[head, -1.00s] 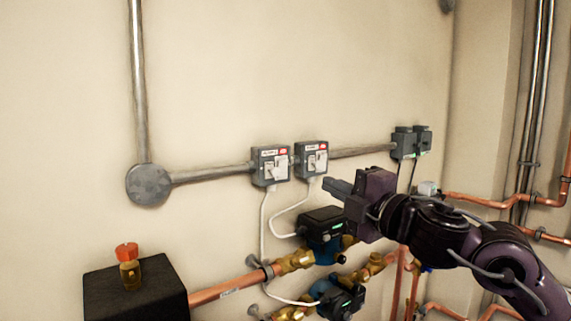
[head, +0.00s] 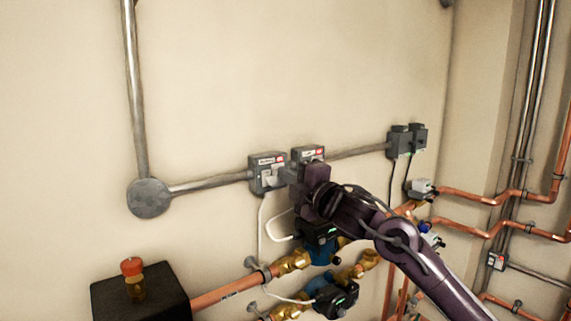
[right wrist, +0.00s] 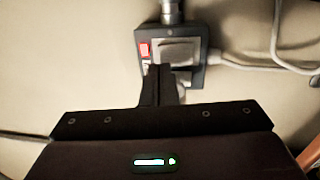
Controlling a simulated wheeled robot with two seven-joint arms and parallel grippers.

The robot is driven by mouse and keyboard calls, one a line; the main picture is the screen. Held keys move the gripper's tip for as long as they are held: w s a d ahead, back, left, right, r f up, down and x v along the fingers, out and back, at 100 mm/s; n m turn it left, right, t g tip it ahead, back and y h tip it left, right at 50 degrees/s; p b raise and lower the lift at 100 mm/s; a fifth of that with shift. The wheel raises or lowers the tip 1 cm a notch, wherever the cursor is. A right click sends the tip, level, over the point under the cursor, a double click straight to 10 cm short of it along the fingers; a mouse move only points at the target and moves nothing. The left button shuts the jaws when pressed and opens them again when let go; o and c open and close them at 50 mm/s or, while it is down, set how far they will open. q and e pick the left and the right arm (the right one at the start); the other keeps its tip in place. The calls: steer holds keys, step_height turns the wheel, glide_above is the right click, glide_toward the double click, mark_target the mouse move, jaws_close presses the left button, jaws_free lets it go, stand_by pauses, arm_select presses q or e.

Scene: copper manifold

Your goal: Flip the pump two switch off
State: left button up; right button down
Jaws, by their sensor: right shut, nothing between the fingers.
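Two grey switch boxes with red-and-white labels are on the wall in the head view: a left box (head: 267,174) and a right box (head: 307,153). Their label text is too small to read. My right gripper (head: 291,173) is in front of the right box, hiding its lower part. In the right wrist view, the shut, empty fingers (right wrist: 161,72) overlap the face of the right box (right wrist: 197,79), beside its pale switch (right wrist: 178,50). I cannot tell whether they touch it. The switch position is unclear. My left gripper is not in view.
Grey conduit (head: 212,184) runs along the wall to the boxes. Pumps (head: 335,299) and copper pipes (head: 230,289) lie below. Two dark boxes (head: 401,143) are farther right. The wall above is clear.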

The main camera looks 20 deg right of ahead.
steer(key=shift+w+a+r, duration=0.1)
steer(key=shift+w+a, duration=0.15)
steer(key=shift+w, duration=0.15)
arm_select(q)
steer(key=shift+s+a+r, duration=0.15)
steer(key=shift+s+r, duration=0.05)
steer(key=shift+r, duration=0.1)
arm_select(e)
steer(key=shift+w+r, duration=0.1)
steer(key=shift+w, duration=0.1)
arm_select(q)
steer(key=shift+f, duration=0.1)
